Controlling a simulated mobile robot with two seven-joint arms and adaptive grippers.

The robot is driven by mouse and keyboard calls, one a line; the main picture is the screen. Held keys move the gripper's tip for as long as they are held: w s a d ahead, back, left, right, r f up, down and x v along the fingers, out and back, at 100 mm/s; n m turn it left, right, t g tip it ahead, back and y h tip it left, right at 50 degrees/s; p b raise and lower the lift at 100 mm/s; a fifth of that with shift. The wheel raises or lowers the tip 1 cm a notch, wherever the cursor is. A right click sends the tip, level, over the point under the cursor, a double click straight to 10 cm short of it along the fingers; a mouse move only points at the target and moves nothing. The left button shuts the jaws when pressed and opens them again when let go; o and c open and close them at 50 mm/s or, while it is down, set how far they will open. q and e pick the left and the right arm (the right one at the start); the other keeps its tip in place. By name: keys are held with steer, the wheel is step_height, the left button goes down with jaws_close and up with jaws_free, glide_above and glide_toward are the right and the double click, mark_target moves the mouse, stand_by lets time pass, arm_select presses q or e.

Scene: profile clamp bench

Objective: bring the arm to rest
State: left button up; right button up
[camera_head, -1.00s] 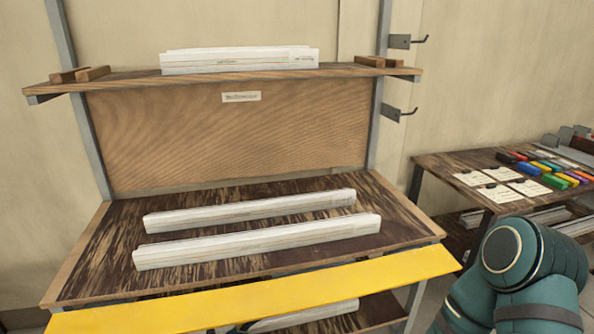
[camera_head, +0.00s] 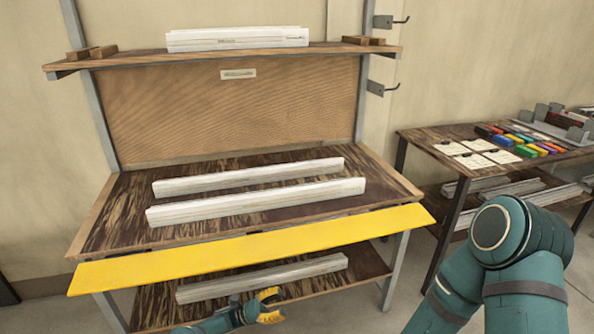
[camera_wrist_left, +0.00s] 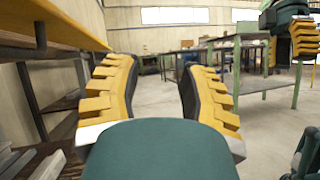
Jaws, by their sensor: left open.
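My left gripper (camera_head: 268,306) shows at the bottom of the head view, below the yellow bench edge and in front of the lower shelf. In the left wrist view its yellow-padded fingers (camera_wrist_left: 155,80) stand apart with nothing between them. Another teal and yellow gripper, my right one (camera_wrist_left: 300,38), shows at the upper right of the left wrist view, partly cut off; its opening is unclear. My right arm (camera_head: 500,250) fills the lower right of the head view, with its gripper out of frame.
Two pale profiles (camera_head: 258,202) lie on the bench top (camera_head: 110,215), behind the yellow front strip (camera_head: 250,248). Another profile (camera_head: 262,278) lies on the lower shelf. More profiles (camera_head: 238,39) are on the upper shelf. A side table (camera_head: 420,140) holds cards and coloured blocks at right.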

arm_select(q)
steer(key=s+d+f+m+g+y, duration=0.25)
steer(key=s+d+y, duration=0.25)
steer(key=d+y, duration=0.3)
steer(key=s+f+m+y, duration=0.3)
steer(key=s+y, duration=0.1)
steer(key=s, duration=0.3)
steer(key=s+a+r+m+t+y, duration=0.2)
steer(key=s+a+m+y, duration=0.2)
steer(key=s+a, duration=0.2)
steer(key=s+a+r+m+t+y, duration=0.2)
steer(key=s+a+r+m+y, duration=0.1)
steer(key=s+a, duration=0.3)
steer(key=s, duration=0.2)
steer(key=shift+s+a+r+m+y, duration=0.35)
steer(key=shift+s+y, duration=0.05)
